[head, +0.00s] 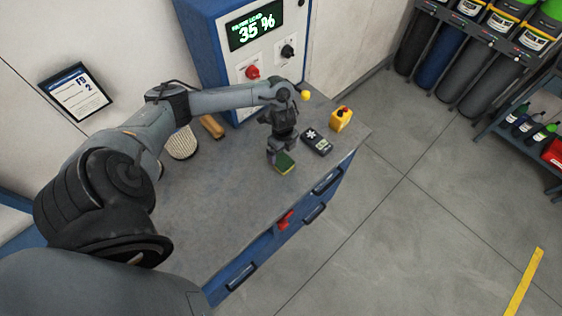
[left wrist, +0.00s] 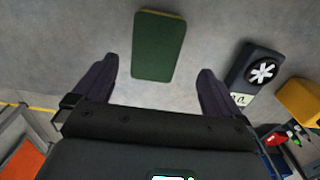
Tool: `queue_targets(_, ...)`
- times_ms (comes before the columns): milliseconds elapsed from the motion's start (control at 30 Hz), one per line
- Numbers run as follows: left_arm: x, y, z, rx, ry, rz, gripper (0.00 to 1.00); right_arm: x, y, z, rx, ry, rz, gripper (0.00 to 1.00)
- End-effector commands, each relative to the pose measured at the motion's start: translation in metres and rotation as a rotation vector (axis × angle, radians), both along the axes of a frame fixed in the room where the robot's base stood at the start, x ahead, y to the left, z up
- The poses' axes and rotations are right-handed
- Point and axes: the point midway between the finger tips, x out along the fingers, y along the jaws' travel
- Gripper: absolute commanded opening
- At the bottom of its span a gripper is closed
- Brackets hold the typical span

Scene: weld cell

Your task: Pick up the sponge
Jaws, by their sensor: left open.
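The sponge (head: 285,163) lies on the grey worktop near its front edge, green on top with a yellow layer at its edge. In the left wrist view the sponge (left wrist: 158,46) lies between and beyond the two fingertips, its green face toward the camera. My left gripper (head: 279,160) is just above and beside the sponge, pointing down, and partly covers it in the head view. In the left wrist view the left gripper (left wrist: 157,72) is open, with nothing between its fingers. My right gripper is not in view.
A dark handheld device (head: 317,141) lies right of the sponge, and a yellow box with a red button (head: 341,118) stands beyond it. A blue control cabinet (head: 208,50) stands behind.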

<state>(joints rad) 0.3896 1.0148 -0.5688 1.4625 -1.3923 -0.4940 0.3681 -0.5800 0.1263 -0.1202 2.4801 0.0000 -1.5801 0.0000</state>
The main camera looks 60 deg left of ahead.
Motion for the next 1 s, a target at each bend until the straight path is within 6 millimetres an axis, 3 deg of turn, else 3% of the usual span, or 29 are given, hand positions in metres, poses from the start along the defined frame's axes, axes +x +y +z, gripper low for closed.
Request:
queue_targets(167,-0.003,0.000,-0.011,0.000,0.003,0.001,0.99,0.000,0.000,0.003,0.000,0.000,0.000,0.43)
queue_targets(500,-0.007,0.000,-0.050,-0.001,0.002,0.001,0.99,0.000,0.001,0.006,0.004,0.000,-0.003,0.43)
queue_targets(800,-0.007,0.001,-0.054,0.002,0.001,0.000,0.99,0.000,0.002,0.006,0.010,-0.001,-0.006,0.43)
queue_targets(867,-0.007,0.001,-0.054,0.002,0.001,0.000,0.93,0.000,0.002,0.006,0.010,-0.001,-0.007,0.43)
queue_targets(1000,-0.007,0.001,-0.054,0.001,0.000,0.000,0.71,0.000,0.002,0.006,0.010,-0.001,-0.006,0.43)
